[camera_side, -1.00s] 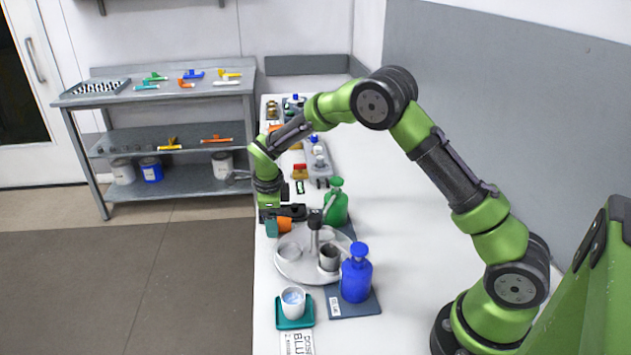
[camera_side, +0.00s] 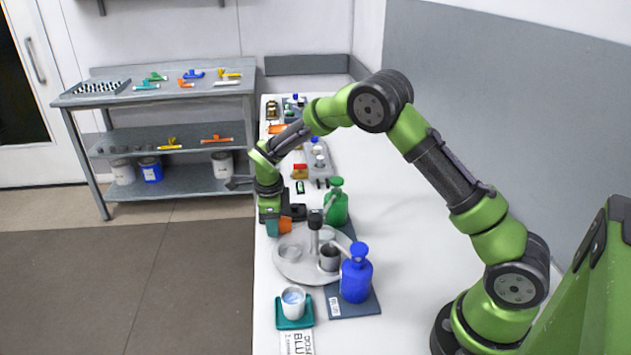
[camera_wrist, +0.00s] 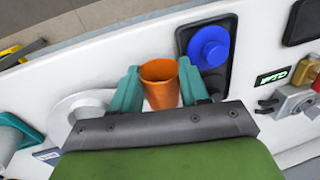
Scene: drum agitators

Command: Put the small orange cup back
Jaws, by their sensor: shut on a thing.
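The small orange cup (camera_side: 285,226) is held between the teal fingers of my gripper (camera_side: 278,227), beside the far-left rim of the round grey turntable (camera_side: 290,272). In the wrist view the cup (camera_wrist: 161,84) is upright with its open mouth showing, and a teal finger of my gripper (camera_wrist: 160,90) is on each side of it. Its lower part is hidden by the gripper's dark bracket. I cannot tell whether the cup's bottom touches the table.
A blue pump bottle (camera_side: 356,275) and a green pump bottle (camera_side: 336,205) stand right of the turntable. A white cup (camera_side: 293,302) sits on a teal coaster in front.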

